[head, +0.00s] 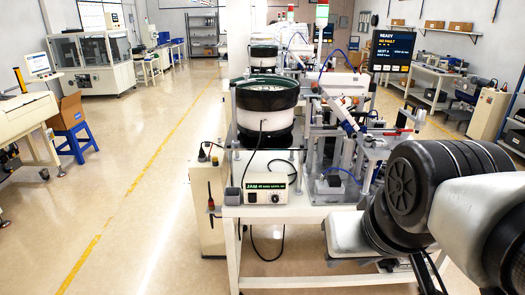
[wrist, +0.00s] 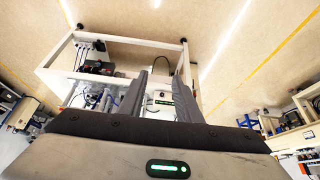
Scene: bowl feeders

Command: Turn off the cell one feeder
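The nearest bowl feeder (head: 266,118) stands on a white frame table, with a dark-rimmed bowl and a white base. Its cream controller box (head: 266,190) sits at the table's front edge, with a green label strip, a round knob and a dark switch; the switch position is too small to read. In the wrist view the controller box (wrist: 162,103) shows small between the fingers, some distance beyond them. My gripper (wrist: 162,72) is open and empty, its two dark fingers apart. The fingers cannot be made out in the head view.
A second bowl feeder (head: 264,57) stands behind the first. A monitor (head: 391,52) reads READY. Linkages and rails (head: 345,125) crowd the table right of the feeder. A dark cable hangs in front of the table (head: 232,235).

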